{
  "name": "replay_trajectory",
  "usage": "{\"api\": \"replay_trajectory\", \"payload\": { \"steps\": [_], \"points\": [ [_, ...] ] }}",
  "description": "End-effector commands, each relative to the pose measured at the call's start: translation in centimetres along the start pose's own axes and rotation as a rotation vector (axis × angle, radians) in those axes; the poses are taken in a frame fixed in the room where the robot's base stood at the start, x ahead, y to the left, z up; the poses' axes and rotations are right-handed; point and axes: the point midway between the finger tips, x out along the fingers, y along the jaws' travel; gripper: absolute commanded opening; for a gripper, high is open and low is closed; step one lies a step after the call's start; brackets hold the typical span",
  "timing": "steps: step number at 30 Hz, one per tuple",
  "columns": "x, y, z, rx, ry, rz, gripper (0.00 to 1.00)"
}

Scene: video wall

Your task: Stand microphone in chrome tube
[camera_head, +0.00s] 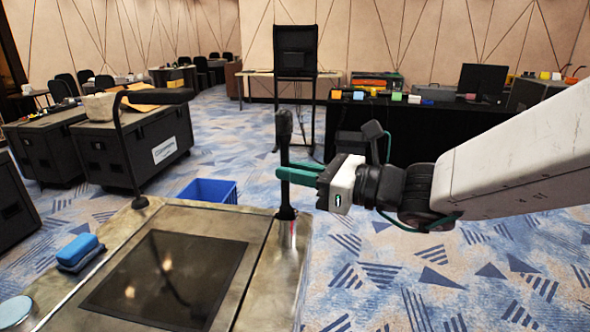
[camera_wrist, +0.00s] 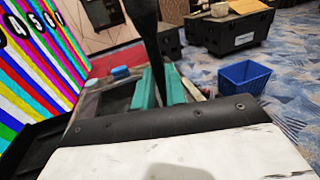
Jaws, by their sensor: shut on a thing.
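The black microphone (camera_head: 284,128) is upright in my gripper (camera_head: 286,170), with its thick head above the teal fingers. Its dark shaft also shows between the fingers (camera_wrist: 159,88) in the wrist view, where the microphone (camera_wrist: 146,22) runs up out of frame. In the head view its lower end is at the right part of the metal-topped console, right above or within the shiny chrome tube (camera_head: 288,229). I cannot tell how far the lower end is inside the tube. The fingers are shut around the shaft, above the console top.
The console (camera_head: 254,232) has a dark inset panel (camera_head: 165,279), a blue sponge-like block (camera_head: 80,250) and a black arm-shaped stand (camera_head: 130,150) at its left. A blue crate (camera_head: 208,191) is on the carpet behind. A black table (camera_head: 440,128) with small coloured items stands farther back.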

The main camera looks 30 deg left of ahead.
Motion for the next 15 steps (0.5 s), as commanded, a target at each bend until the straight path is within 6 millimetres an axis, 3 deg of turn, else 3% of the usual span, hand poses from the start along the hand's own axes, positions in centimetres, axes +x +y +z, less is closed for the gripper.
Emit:
{"api": "replay_trajectory", "payload": {
  "steps": [15],
  "points": [
    [0.0,0.0,-1.6,0.001,0.001,0.000,0.00]
  ]
}}
